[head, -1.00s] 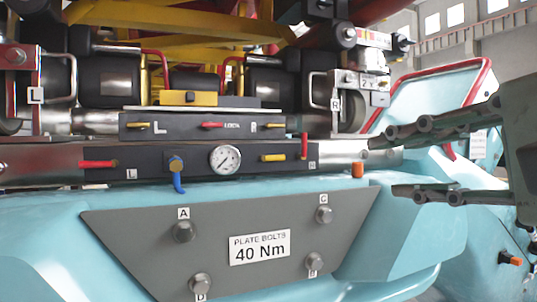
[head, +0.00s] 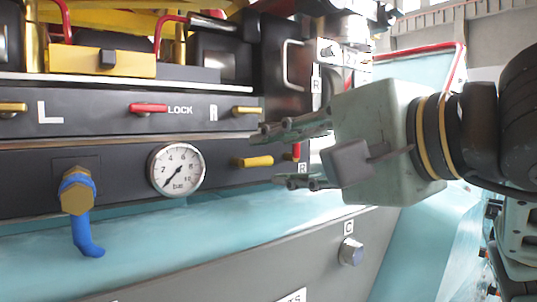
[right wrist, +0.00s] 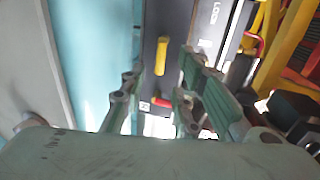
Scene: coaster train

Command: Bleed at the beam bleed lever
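A yellow lever (head: 253,161) sticks out sideways from the dark lower beam (head: 120,160), right of the pressure gauge (head: 176,170). No label reading "bleed" is legible. A blue lever (head: 82,230) hangs down from a brass hex fitting left of the gauge. My right gripper (head: 275,157) is open and empty, its fingers pointing left, just right of the yellow lever. In the right wrist view the yellow lever (right wrist: 161,55) shows ahead between the spread fingers, apart from them, with a red lever (right wrist: 163,103) closer in. My left gripper is not in view.
The upper panel carries a red LOCK lever (head: 148,108) and yellow levers at both sides. A red lever (head: 296,152) stands at the beam's right end, close behind my fingers. Below, a turquoise ledge and a grey plate with bolt C (head: 351,252) slope forward.

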